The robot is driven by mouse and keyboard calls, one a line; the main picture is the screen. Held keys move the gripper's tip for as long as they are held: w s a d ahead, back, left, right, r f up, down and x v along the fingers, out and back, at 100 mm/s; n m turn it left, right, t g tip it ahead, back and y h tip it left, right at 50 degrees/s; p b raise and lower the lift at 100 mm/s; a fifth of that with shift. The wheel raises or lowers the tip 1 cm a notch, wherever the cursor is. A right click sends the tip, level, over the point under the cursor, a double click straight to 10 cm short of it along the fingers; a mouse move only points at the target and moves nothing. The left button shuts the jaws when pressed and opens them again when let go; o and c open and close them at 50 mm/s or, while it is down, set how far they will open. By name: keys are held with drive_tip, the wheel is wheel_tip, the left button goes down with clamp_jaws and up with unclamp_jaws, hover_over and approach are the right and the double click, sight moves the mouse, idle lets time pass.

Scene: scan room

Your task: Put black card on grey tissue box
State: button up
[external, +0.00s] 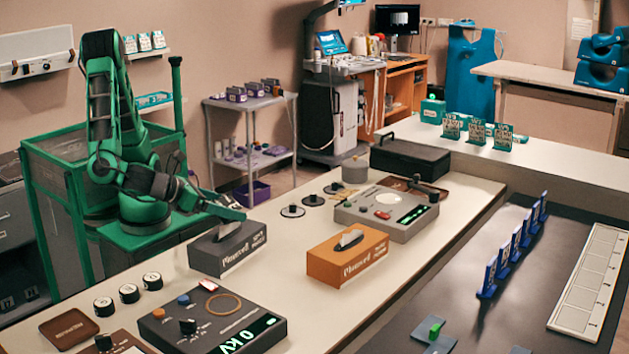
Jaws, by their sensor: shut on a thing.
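The grey tissue box (228,248) stands on the near left part of the long pale table, with white lettering on its front. My gripper (236,212) is over the box, reaching in from the left and pointing right and slightly down. It is shut on a dark, thin thing that I take as the black card, hard to tell apart from the dark fingers. A gap between it and the box top cannot be judged from this view.
An orange tissue box (347,262) stands to the right of the grey one. A control box with dials (212,318) and several black knobs (129,293) lie nearer. Another control unit (386,215) and a black case (410,161) stand farther back.

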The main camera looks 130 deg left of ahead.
sight(227, 222)
drive_tip(key=shift+d+f, duration=0.15)
drive_tip(key=shift+f, duration=1.95)
drive_tip(key=o, duration=1.1)
drive_tip(key=shift+f, duration=0.1)
